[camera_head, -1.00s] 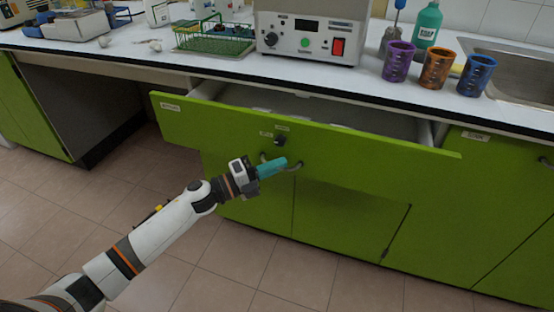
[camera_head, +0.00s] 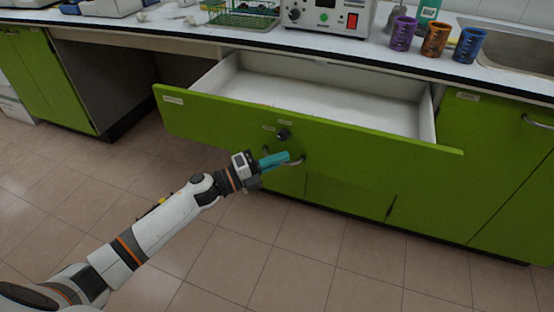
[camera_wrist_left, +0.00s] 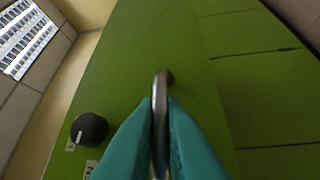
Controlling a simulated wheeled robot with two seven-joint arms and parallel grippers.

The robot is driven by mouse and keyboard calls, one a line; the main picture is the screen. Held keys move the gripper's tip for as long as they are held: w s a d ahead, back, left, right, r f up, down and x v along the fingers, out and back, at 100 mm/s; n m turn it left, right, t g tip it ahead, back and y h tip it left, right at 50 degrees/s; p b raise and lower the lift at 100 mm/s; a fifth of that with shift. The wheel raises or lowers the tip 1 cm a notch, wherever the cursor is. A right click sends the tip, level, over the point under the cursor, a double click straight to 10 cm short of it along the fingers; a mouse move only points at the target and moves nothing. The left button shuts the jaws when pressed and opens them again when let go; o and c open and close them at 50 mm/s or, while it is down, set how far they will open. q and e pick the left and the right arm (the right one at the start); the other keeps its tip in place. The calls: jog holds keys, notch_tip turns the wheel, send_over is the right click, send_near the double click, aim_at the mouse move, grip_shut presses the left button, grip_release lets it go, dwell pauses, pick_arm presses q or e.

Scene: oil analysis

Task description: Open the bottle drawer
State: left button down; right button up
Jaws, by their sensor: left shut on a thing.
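The wide green drawer (camera_head: 360,147) under the bench top is pulled well out, and its white, empty-looking inside shows in the head view. A black round knob (camera_head: 283,134) sits on its front, above the metal handle (camera_head: 298,162). My left gripper (camera_head: 282,159) has teal fingers at the handle. In the left wrist view the fingers (camera_wrist_left: 160,140) are closed around the metal handle bar (camera_wrist_left: 160,110), with the black knob (camera_wrist_left: 88,130) to their left. My right gripper is not in view.
Purple, orange and blue cups (camera_head: 435,38) stand on the bench beside the sink (camera_head: 510,42). A white instrument (camera_head: 328,16) and a green wire rack (camera_head: 243,14) stand at the back. Closed green cabinets flank the drawer. The tiled floor (camera_head: 200,255) in front is clear.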

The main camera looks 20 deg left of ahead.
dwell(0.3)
pick_arm(q)
jog(key=c, duration=1.8)
grip_release()
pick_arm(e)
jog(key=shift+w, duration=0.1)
pick_arm(q)
jog(key=v, duration=1.2)
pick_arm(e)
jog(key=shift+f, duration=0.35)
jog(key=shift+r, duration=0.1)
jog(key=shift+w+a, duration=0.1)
